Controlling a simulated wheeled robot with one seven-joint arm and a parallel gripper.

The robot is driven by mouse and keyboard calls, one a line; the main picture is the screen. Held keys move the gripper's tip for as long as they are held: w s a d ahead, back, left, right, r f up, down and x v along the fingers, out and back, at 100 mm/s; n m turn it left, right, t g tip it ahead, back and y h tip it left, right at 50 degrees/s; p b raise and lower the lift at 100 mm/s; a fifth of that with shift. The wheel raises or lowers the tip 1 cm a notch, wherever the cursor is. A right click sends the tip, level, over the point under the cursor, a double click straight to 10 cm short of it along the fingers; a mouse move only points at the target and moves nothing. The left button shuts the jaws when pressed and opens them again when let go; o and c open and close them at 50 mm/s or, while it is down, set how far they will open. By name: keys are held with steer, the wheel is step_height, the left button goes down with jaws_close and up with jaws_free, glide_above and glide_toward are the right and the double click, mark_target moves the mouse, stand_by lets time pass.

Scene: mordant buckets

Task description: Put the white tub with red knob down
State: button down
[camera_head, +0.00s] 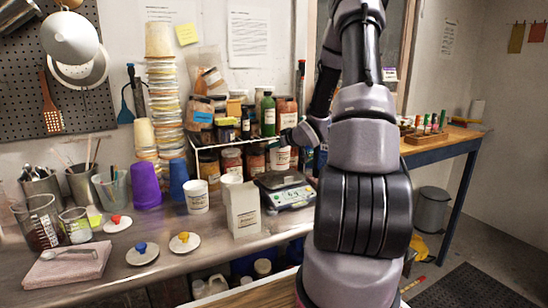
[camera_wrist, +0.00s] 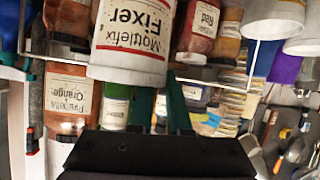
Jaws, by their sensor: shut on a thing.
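The white tub (camera_wrist: 130,45), labelled "Mottlefix Fixer", shows upside down and large in the wrist view, its upper end toward my gripper (camera_wrist: 158,112). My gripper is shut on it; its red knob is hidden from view. In the head view my gripper (camera_head: 293,140) is at the shelf behind the scale, and the tub (camera_head: 281,158) hangs just below it, partly hidden among the jars. I cannot tell whether the tub's base touches anything.
Jars and bottles crowd the white wire shelf (camera_head: 236,143). A scale (camera_head: 285,190), a white carton (camera_head: 243,208) and a white tub (camera_head: 197,197) stand in front. Loose lids with red (camera_head: 117,223), blue (camera_head: 142,253) and yellow (camera_head: 184,243) knobs lie on the left bench. Bare bench lies at front.

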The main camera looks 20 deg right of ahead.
mark_target(275, 155)
steer(key=shift+f, duration=1.9)
steer(key=shift+f, duration=0.1)
steer(key=c, duration=0.9)
jaws_free()
steer(key=shift+o, duration=0.2)
